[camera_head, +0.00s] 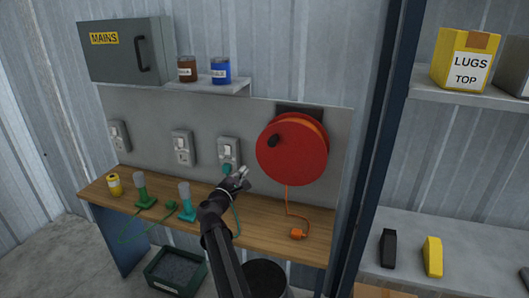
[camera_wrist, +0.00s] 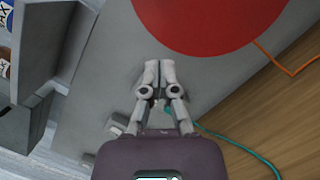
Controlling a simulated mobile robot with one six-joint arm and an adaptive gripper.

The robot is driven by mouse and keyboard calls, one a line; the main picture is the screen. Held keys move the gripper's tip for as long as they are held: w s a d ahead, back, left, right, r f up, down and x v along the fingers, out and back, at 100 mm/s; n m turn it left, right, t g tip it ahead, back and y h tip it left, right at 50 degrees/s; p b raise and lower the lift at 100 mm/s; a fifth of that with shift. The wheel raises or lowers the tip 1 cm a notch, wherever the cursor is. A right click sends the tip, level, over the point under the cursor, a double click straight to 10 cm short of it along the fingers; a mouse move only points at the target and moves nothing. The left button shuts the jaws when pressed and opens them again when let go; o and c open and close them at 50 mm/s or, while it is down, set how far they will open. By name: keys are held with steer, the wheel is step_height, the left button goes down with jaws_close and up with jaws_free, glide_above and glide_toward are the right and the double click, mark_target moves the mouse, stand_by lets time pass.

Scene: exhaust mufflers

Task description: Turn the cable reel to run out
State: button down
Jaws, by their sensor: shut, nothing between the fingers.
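The red cable reel (camera_head: 291,150) is mounted on the grey back panel, with a black knob (camera_head: 273,140) on the left of its face. An orange cable (camera_head: 287,200) hangs from it to an orange plug (camera_head: 297,233) on the bench. My gripper (camera_head: 241,172) is shut and empty, left of the reel and apart from it, near the right-hand socket. In the wrist view my gripper (camera_wrist: 160,68) points toward the panel, and part of the red reel (camera_wrist: 195,20) shows above it. The knob is out of that view.
Wall sockets (camera_head: 183,148) line the panel. A teal plug (camera_head: 227,169) with its cable sits close to my gripper. A grey MAINS box (camera_head: 125,50) and shelf (camera_head: 222,87) are above. A dark post (camera_head: 383,130) stands right.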

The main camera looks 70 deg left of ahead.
steer(key=shift+s+f+n, duration=0.1)
steer(key=shift+n, duration=0.5)
steer(key=shift+a, duration=0.15)
steer(key=p, duration=0.2)
glide_toward(265, 144)
steer(key=x, duration=0.4)
steer(key=shift+a, duration=0.2)
steer(key=shift+w+d+r+p, duration=1.1)
steer(key=shift+r+p, duration=0.1)
steer(key=shift+r, duration=0.1)
steer(key=shift+w+r, duration=0.15)
steer(key=shift+w, duration=0.15)
